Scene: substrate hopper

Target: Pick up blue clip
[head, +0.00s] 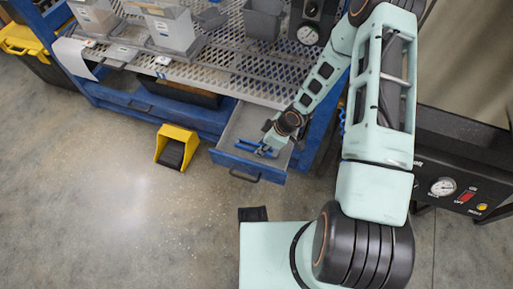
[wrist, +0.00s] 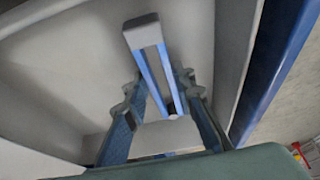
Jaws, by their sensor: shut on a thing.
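The blue clip (wrist: 163,60) shows in the wrist view as two long blue strips with a grey block at the far end. Its near end lies between the fingers of my gripper (wrist: 160,85), which is shut on it. In the head view my gripper (head: 267,149) reaches down into the open drawer (head: 270,177). Blue parts show at the fingertips there, too small to tell clip from fingers. I cannot tell whether the clip touches the drawer floor.
The drawer walls stand close around my gripper. Above the drawer is a perforated bench top (head: 225,62) with grey bins (head: 263,18). A yellow pedal (head: 176,148) stands on the floor to the left. A black panel with a gauge (head: 443,187) is at right.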

